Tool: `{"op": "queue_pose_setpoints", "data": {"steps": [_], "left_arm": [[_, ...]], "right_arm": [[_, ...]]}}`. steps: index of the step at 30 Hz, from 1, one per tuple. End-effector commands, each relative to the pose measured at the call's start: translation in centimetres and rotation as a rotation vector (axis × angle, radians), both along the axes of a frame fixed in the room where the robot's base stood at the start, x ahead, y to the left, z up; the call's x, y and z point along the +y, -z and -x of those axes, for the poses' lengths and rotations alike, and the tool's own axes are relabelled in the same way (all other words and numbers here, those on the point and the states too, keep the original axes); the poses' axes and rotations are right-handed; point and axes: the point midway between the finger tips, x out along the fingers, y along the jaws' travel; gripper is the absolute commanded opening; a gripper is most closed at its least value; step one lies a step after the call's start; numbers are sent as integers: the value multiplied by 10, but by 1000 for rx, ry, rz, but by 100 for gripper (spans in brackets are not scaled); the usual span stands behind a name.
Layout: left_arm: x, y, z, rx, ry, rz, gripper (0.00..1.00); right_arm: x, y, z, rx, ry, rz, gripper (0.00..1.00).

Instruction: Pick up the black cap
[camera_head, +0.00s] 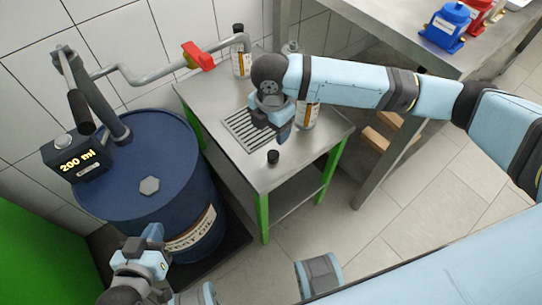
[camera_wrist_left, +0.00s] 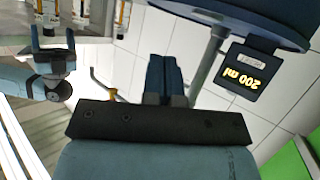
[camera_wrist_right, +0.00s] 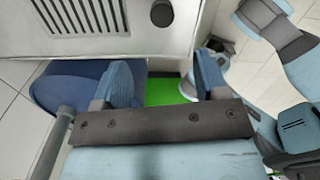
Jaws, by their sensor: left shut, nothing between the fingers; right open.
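The black cap (camera_head: 273,157) sits on the metal table (camera_head: 285,178) near its front edge, beside the drain grate. It also shows at the top of the right wrist view (camera_wrist_right: 162,13), beyond the fingertips and roughly in line with the gap between them. My right gripper (camera_head: 284,134) is open and empty above the table, just behind the cap in the head view and apart from it. My left gripper (camera_head: 152,232) is shut and empty near the front of the blue drum. Its fingers touch each other in the left wrist view (camera_wrist_left: 164,72).
A blue oil drum (camera_head: 190,175) with a "200 ml" display (camera_head: 80,163) stands left of the table. Another bottle (camera_head: 307,117) is partly hidden by my right arm. A grate (camera_head: 240,132) lies in the tabletop.

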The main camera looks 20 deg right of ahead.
Motion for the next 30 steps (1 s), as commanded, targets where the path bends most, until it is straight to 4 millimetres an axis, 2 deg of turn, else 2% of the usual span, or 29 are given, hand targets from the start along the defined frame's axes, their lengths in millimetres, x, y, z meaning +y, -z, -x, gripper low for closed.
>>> {"op": "queue_pose_setpoints", "data": {"steps": [1,7,16,21,24,30], "left_arm": [[-2,0,-2,-17,2,9,0],[-13,-21,-11,-115,18,61,0],[-20,-36,-16,-189,30,106,0],[-31,-60,-21,-300,50,174,0],[-34,-69,-22,-335,57,197,0],[-35,-76,-22,-355,60,210,0]], "right_arm": [[0,15,1,4,0,0,67],[1,51,1,1,0,-2,67],[-1,77,1,-1,1,-2,67],[-4,104,4,0,2,-2,67],[-3,114,3,-2,2,-3,67],[-3,117,3,-2,1,-2,67]]}}
